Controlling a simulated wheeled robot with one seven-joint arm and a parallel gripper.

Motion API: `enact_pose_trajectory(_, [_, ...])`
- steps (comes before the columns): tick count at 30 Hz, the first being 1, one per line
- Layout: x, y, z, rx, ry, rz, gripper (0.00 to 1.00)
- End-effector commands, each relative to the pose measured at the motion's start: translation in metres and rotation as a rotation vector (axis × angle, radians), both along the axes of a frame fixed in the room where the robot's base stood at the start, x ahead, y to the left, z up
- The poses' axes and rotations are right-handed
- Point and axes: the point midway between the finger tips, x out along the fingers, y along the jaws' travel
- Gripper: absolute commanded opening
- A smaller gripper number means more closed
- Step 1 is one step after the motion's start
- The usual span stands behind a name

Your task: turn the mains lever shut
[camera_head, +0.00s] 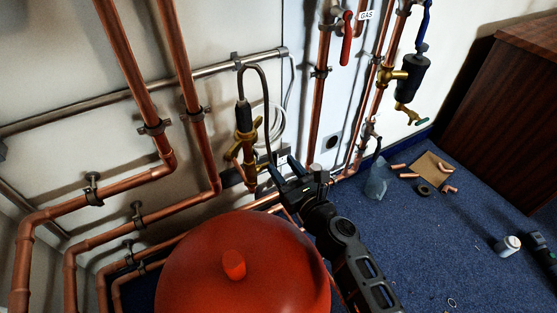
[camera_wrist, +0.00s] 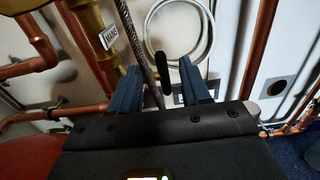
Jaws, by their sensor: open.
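A brass valve with a white MAINS tag (camera_wrist: 111,37) shows at upper left in the wrist view. In the head view, a brass valve body (camera_head: 244,148) stands on the wall pipework left of my gripper (camera_head: 283,167). In the wrist view my gripper (camera_wrist: 160,88) is open, with its two blue fingers apart. A black, rounded handle (camera_wrist: 186,73), which looks like the mains lever, stands between the fingers, closer to the right one. Its link to the valve is hidden. A braided hose (camera_wrist: 137,45) also runs down between the fingers. I cannot tell whether either finger touches anything.
Copper pipes (camera_head: 178,60) line the wall. A red GAS lever (camera_head: 347,38) is at upper right. A large red vessel (camera_head: 200,275) stands in front at lower left. A coiled white hose (camera_wrist: 207,38) hangs behind.

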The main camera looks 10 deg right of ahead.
Motion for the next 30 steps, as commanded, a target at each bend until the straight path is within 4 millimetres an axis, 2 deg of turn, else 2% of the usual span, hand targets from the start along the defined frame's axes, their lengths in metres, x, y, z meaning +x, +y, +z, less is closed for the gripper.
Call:
enact_pose_trajectory(3, [0.015, 0.005, 0.001, 0.002, -0.002, 0.0, 0.47])
enact_pose_trajectory(7, [0.024, 0.008, 0.0, 0.0, -0.001, 0.0, 0.47])
enact_pose_trajectory(19, [0.028, 0.009, 0.0, -0.002, -0.001, 0.001, 0.46])
enact_pose_trajectory(30, [0.028, 0.009, 0.0, -0.002, -0.001, 0.001, 0.1])
